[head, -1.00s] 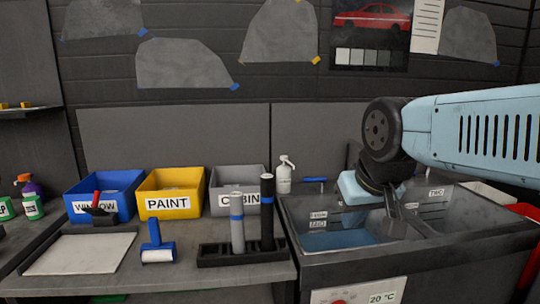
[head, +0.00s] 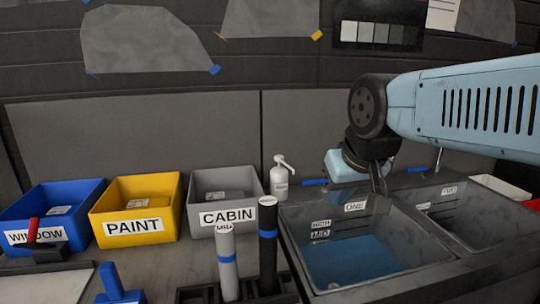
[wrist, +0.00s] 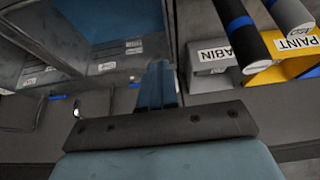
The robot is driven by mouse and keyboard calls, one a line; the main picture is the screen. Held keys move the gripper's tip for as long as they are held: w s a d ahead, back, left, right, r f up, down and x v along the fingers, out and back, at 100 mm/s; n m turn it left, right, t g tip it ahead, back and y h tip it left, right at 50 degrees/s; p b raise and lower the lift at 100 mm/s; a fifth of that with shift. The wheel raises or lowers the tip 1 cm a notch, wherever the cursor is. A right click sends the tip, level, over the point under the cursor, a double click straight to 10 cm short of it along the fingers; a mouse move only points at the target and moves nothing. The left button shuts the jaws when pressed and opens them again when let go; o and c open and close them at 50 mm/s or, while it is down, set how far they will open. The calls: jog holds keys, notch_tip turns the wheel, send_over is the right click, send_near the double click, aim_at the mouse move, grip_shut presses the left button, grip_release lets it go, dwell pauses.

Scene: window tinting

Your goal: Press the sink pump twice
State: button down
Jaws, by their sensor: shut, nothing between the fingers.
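My gripper (head: 379,184) is shut and empty. In the head view it appears over the back of basin ONE, to the right of the bottle and apart from it. In the wrist view my shut fingers (wrist: 158,76) point toward the sink's edge. I cannot make out the pump bottle in the wrist view.
A blue bin (head: 75,200), a yellow PAINT bin (head: 160,190) and a grey CABIN bin (head: 205,180) line the wall. A grey roll (head: 226,265) and a black roll (head: 267,265) stand upright left of the sink. A blue handle (head: 314,182) lies behind the basin.

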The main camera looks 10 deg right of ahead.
notch_tip(320, 180, up, 3)
jog(key=m+t, duration=0.4)
jog(key=m, duration=0.4)
send_over(281, 157)
jog(key=shift+w+f+y, duration=0.1)
jog(key=shift+w+y, duration=0.1)
jog(key=shift+y, duration=0.2)
jog(key=shift+f, duration=0.1)
jog(key=shift+f, duration=4.35)
jog(key=shift+s+f, duration=0.1)
jog(key=shift+f, duration=1.15)
